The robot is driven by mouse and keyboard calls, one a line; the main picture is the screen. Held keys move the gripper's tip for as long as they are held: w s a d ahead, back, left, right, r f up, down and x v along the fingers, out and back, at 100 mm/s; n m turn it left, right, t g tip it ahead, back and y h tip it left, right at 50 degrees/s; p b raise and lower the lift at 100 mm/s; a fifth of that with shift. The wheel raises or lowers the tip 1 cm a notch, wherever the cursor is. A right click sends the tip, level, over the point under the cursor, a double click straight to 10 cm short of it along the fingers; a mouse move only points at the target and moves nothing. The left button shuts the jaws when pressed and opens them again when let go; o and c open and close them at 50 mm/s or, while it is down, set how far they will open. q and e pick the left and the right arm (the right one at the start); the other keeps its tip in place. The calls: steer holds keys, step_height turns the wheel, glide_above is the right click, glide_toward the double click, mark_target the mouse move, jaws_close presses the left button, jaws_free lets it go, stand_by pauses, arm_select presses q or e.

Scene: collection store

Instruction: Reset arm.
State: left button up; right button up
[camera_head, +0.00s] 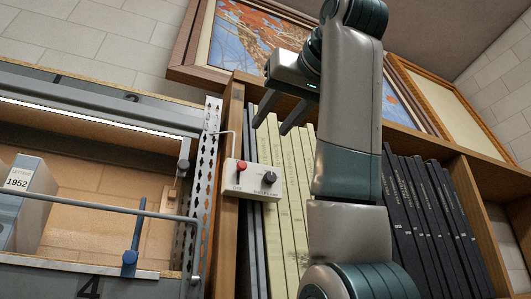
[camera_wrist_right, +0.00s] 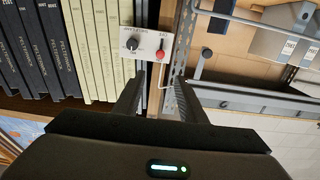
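My right gripper (camera_head: 269,129) is raised in front of the bookshelf, its arm coming up from the bottom of the head view. Its two dark fingers are apart with nothing between them. In the right wrist view the open fingers (camera_wrist_right: 158,79) point toward a white control box (camera_wrist_right: 146,44), with a clear gap to it. In the head view the same box (camera_head: 253,181) lies below the fingertips, on the shelf upright. It has a red button (camera_head: 242,166) and a black knob (camera_head: 270,178). My left gripper is not in view.
Pale volumes (camera_head: 291,190) and black volumes (camera_head: 425,215) fill the shelf behind my right arm. Framed pictures (camera_head: 245,45) stand above.

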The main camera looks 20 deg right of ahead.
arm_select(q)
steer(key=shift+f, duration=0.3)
arm_select(e)
steer(key=shift+s, duration=0.6)
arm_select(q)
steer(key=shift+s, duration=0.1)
